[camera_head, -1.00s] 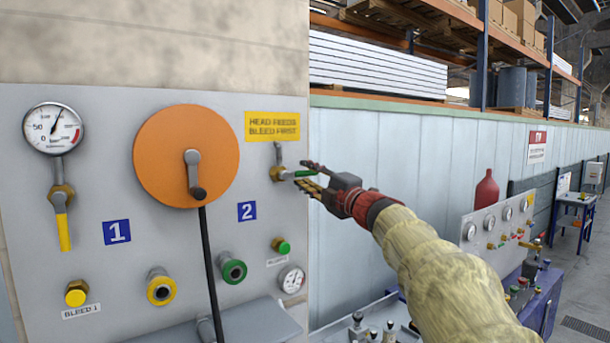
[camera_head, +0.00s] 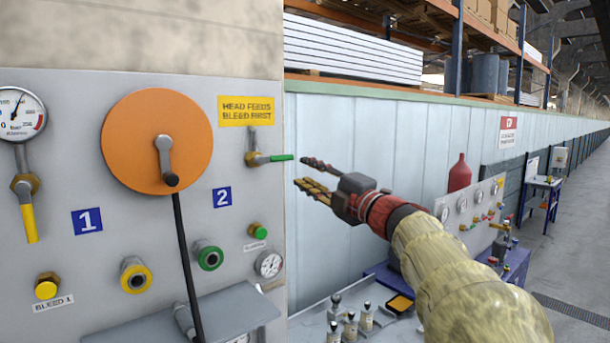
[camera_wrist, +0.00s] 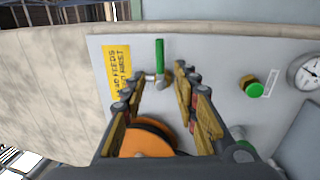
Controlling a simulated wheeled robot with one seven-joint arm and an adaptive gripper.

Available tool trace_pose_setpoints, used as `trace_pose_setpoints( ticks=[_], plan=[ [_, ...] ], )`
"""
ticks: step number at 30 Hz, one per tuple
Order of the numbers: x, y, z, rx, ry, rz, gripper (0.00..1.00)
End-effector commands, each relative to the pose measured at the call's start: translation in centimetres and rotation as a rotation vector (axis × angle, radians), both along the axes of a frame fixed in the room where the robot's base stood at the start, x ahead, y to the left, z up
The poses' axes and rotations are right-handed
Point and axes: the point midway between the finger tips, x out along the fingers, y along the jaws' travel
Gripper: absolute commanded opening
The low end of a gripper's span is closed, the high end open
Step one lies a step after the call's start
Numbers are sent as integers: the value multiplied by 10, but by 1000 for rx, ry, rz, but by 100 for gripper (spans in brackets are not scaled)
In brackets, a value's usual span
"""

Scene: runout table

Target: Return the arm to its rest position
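My gripper (camera_head: 312,175) is open and empty, off the right edge of the panel in the head view. It points left toward the valve with a green handle (camera_head: 282,158) and is apart from it. In the wrist view my gripper (camera_wrist: 168,88) shows its two fingers spread, with the green handle (camera_wrist: 160,55) ahead, beyond the fingertips. The handle lies level in the head view. My arm, in a pale yellow sleeve with a red wrist, reaches in from the lower right.
The grey panel (camera_head: 75,160) carries an orange disc (camera_head: 130,130), a gauge (camera_head: 18,114) and several fittings. A table (camera_head: 310,322) with small bottles stands below my arm. A red bottle (camera_head: 459,174) and a gauge console (camera_head: 470,215) stand right. Open floor lies at far right.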

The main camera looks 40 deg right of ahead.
Motion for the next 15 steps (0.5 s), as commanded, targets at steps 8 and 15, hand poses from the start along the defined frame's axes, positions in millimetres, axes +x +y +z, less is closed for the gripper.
trace_pose_setpoints(
  ticks=[8, 15],
  plan=[
    [0, 0, 0, 3, 0, 1, 30],
    [-3, -60, -18, 167, 24, -198, 30]
  ],
)
